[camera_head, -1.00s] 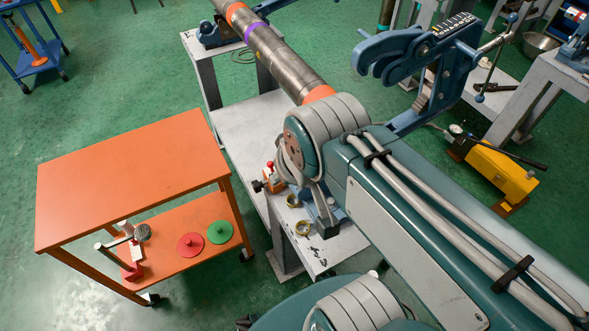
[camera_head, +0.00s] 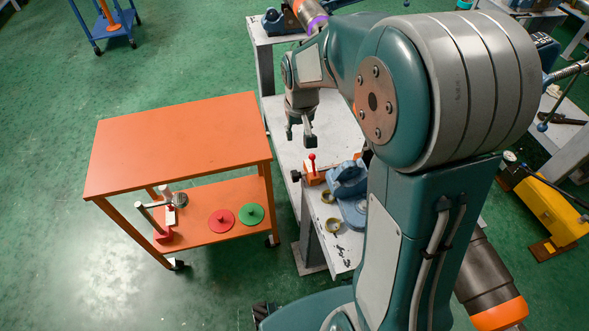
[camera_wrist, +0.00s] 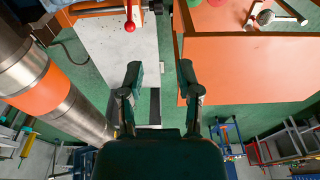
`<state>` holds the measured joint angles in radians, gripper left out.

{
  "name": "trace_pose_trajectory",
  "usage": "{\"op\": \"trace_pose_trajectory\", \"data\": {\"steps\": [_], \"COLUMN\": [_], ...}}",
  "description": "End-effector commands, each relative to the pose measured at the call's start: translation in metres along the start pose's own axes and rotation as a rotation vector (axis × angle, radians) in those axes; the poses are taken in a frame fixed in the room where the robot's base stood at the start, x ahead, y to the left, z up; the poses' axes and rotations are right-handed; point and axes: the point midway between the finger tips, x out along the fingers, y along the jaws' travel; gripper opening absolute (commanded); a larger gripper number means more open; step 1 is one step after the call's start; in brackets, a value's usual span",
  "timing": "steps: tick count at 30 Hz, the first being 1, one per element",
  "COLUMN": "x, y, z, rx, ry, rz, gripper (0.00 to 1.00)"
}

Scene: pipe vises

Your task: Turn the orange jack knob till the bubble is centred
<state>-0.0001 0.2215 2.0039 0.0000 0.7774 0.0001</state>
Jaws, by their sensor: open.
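A small orange jack (camera_head: 314,177) with a red ball-topped lever (camera_head: 312,157) and a black knob (camera_head: 296,176) at its left sits on the pale bench. In the wrist view the orange jack body (camera_wrist: 90,10) and the red ball (camera_wrist: 130,26) show at the top edge. My gripper (camera_head: 301,138) hangs above the bench, behind the jack in the head view. In the wrist view my gripper (camera_wrist: 160,75) has its two fingers apart with nothing between them. I cannot make out a bubble level in either view.
A blue vise (camera_head: 348,180) stands beside the jack. An orange cart (camera_head: 180,140) stands left of the bench, with red and green discs on its lower shelf. Green floor is open farther left.

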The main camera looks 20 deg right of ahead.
Motion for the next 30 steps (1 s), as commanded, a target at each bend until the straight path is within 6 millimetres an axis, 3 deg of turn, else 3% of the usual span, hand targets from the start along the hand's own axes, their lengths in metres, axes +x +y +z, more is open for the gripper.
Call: {"op": "trace_pose_trajectory", "data": {"steps": [1, 9, 12, 20, 30], "x": [0.019, 0.104, 0.122, 0.144, 0.205], "y": [0.0, 0.0, 0.0, 0.0, 0.0], "z": [-0.007, -0.031, -0.034, -0.032, -0.024], "rx": [0.0, 0.0, 0.0, 0.0, 0.0], "ry": [-0.026, -0.116, -0.133, -0.142, -0.142], "rz": [0.0, 0.0, 0.0, 0.0, 0.0], "gripper": [0.44, 0.44, 0.44, 0.44, 0.44]}}
